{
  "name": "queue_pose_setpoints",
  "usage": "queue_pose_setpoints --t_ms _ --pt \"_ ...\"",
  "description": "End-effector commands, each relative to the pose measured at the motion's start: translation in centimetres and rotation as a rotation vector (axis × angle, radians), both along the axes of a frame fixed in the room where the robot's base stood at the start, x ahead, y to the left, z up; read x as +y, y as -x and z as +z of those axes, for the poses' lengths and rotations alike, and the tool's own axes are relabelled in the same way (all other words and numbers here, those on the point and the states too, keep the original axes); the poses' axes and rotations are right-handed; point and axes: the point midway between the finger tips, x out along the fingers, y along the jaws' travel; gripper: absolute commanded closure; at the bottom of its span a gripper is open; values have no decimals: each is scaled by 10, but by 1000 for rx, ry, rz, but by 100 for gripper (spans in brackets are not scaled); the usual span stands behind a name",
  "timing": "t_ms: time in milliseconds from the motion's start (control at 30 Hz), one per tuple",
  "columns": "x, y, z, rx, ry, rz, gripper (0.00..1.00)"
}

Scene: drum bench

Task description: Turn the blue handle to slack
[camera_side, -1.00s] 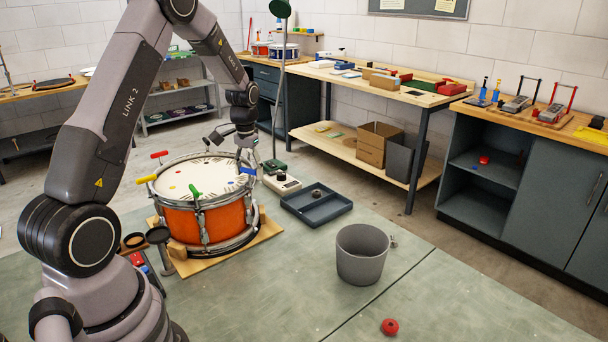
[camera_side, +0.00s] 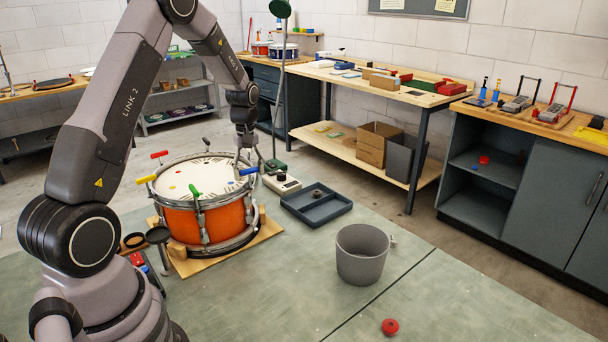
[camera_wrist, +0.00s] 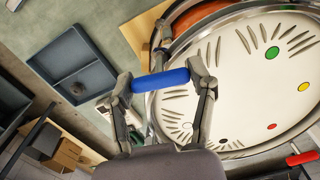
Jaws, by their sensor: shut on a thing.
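The orange drum (camera_side: 222,219) stands on a wooden board, with a white head ringed by dark strokes and coloured dots. The blue handle (camera_side: 250,171) is at the right rim of the drum in the side view. My gripper (camera_side: 241,163) points down at it. In the wrist view the blue handle (camera_wrist: 163,79) lies crosswise between the two fingers of my gripper (camera_wrist: 160,80), one at each end, and they are shut on it.
Red (camera_side: 159,154), yellow (camera_side: 146,179) and green (camera_side: 195,192) handles stand around the rim. A meter box (camera_side: 283,184) and blue-grey tray (camera_side: 318,212) are close right of the drum.

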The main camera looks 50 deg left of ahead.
Motion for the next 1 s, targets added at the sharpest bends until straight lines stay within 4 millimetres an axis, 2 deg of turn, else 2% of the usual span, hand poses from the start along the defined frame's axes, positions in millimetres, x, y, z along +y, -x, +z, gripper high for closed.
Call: queue_pose_setpoints --t_ms 1000 --pt "0 0 0 0 0 966 80"
